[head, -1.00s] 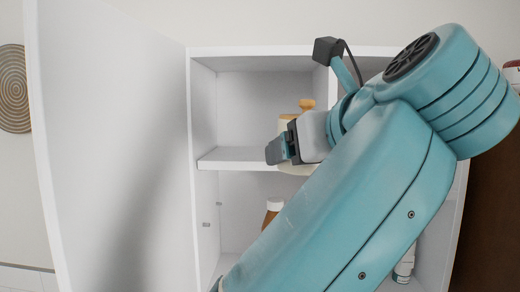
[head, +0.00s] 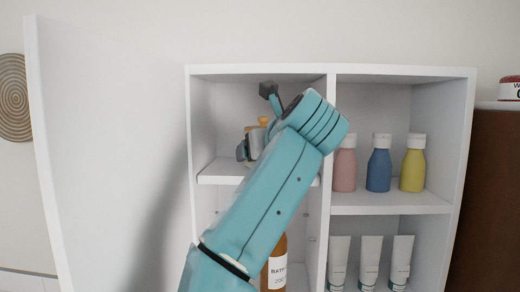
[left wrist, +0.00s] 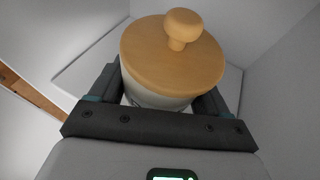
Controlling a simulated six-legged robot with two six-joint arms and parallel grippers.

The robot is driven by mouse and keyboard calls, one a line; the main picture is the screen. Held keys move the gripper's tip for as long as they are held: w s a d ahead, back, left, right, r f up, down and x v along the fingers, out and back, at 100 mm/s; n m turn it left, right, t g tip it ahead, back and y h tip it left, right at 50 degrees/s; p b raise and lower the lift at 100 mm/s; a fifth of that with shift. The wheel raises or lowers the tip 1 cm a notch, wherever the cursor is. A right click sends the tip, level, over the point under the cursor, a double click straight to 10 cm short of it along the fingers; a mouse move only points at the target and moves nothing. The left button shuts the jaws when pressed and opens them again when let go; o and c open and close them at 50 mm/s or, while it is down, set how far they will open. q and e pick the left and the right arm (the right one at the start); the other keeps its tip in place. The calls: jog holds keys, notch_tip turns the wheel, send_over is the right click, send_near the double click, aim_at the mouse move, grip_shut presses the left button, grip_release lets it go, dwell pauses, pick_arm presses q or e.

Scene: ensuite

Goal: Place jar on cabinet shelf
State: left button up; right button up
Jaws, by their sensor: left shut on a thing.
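The jar has a round wooden lid with a knob (left wrist: 172,55) and a pale body, seen from above in the left wrist view. In the head view only its wooden knob (head: 263,121) and a little of the lid show behind my arm. My left gripper (head: 247,147) is shut on the jar, its fingers on both sides of the body. The gripper and jar are in the upper left compartment of the white cabinet, above its shelf (head: 222,172). My arm hides whether the jar's base touches the shelf. My right gripper is not in view.
The cabinet door (head: 105,150) stands open at left. Pink (head: 345,168), blue (head: 378,168) and yellow (head: 412,168) bottles stand in the upper right compartment. Several white tubes (head: 370,262) stand below them. A brown bottle (head: 275,268) is in the lower left compartment.

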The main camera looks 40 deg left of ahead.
pick_arm(q)
jog(key=shift+w+a, duration=0.3)
jog(key=shift+a, duration=0.4)
jog(key=shift+a+f, duration=0.15)
jog(key=shift+s+d, duration=0.2)
jog(key=shift+d, duration=0.2)
jog(key=shift+w+a+f, duration=0.2)
jog(key=shift+a+f, duration=0.05)
jog(key=shift+f, duration=0.05)
jog(key=shift+d+f, duration=0.1)
jog(key=o, duration=0.9)
jog(key=shift+s+d, duration=0.1)
jog(key=shift+s, duration=0.05)
jog(key=o, duration=0.4)
jog(key=shift+a, duration=0.2)
jog(key=shift+d+r, duration=0.3)
jog(key=shift+r, duration=0.05)
jog(key=shift+v, duration=5.8)
